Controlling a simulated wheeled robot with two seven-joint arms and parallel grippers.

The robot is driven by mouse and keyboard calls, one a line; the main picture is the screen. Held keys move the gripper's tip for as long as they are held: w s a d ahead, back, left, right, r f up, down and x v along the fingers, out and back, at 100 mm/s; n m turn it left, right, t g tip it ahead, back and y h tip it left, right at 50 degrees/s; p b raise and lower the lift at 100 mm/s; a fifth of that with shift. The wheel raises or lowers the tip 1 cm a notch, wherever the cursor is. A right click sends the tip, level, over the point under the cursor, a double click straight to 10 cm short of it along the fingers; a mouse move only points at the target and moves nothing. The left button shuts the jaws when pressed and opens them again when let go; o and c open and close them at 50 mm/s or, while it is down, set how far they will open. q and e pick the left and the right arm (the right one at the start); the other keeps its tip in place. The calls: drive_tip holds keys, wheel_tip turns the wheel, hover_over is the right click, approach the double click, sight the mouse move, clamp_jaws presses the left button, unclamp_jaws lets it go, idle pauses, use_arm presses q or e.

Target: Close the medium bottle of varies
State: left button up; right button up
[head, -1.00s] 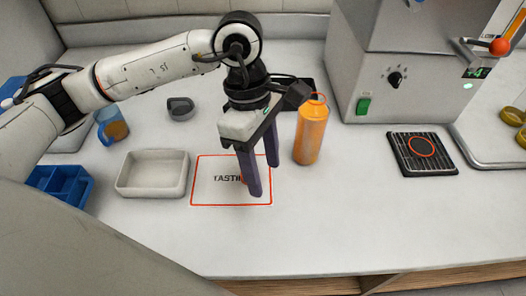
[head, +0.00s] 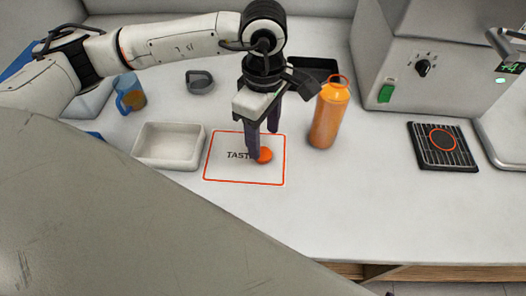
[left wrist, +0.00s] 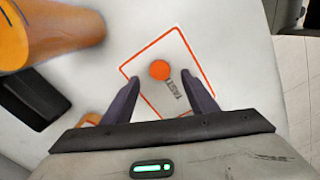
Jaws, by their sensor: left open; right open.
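The orange bottle (head: 328,118) stands upright on the counter, right of the tasting mat (head: 215,178), with a loop at its top. I cannot tell whether its mouth is open. A small round orange cap (head: 264,156) lies on the mat. My left gripper (head: 263,143) points down over the mat, open and empty, with one finger next to the cap. In the left wrist view the cap (left wrist: 159,70) shows between and just beyond the open fingertips (left wrist: 161,82). The bottle (left wrist: 35,35) is partly cut off at upper left there. My right gripper is not in view.
A white tray (head: 140,158) stands left of the mat. A blue cup (head: 129,93) and a grey holder (head: 200,82) are behind it. A black tray (head: 318,67) is behind the bottle. The grey machine (head: 450,65) and a grate (head: 443,160) are at right. The front counter is clear.

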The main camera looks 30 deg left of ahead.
sight(263, 154)
use_arm(q)
drive_tip(key=shift+a+f+p, duration=0.1)
drive_tip(key=shift+f+p, duration=0.4)
drive_tip(key=shift+f, duration=2.15)
drive_tip(key=c, duration=1.1)
